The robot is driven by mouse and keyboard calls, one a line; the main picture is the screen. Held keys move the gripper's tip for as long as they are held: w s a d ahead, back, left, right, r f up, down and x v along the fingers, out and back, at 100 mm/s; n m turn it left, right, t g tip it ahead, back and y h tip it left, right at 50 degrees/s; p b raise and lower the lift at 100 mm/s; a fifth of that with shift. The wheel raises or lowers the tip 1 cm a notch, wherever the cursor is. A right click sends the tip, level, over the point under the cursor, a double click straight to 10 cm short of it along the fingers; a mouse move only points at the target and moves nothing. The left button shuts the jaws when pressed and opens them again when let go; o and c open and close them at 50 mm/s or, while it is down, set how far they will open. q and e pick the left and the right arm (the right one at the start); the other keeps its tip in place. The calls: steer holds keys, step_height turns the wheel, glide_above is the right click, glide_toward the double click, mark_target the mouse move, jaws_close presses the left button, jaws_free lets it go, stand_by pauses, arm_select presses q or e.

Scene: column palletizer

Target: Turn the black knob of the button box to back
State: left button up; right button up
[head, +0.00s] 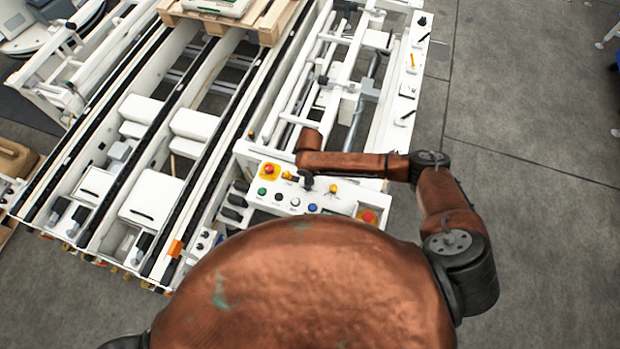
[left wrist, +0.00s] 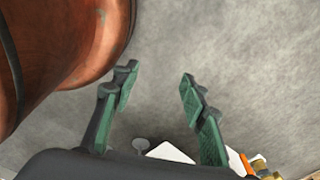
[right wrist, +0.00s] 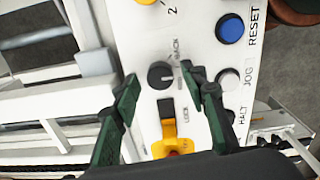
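The button box (head: 340,203) is a white panel in front of my body in the head view. Its black knob (right wrist: 161,75) shows in the right wrist view beside the lettering "BACK". My right gripper (right wrist: 160,80) is open, with one green-padded finger on each side of the knob. Gaps show between the knob and both fingers; whether the fingers reach down to its height I cannot tell. In the head view my right wrist hides the knob. My left gripper (left wrist: 158,88) is open and empty over grey floor in the left wrist view, and is out of the head view.
Close to the knob are a yellow lock switch (right wrist: 172,140), a blue reset button (right wrist: 230,28) and a white jog button (right wrist: 229,80). Red stop buttons (head: 369,216) sit on the panel.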

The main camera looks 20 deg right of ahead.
steer(key=shift+f, duration=0.1)
steer(key=c, duration=1.1)
arm_select(q)
steer(key=shift+w, duration=0.55)
steer(key=shift+w+r, duration=0.1)
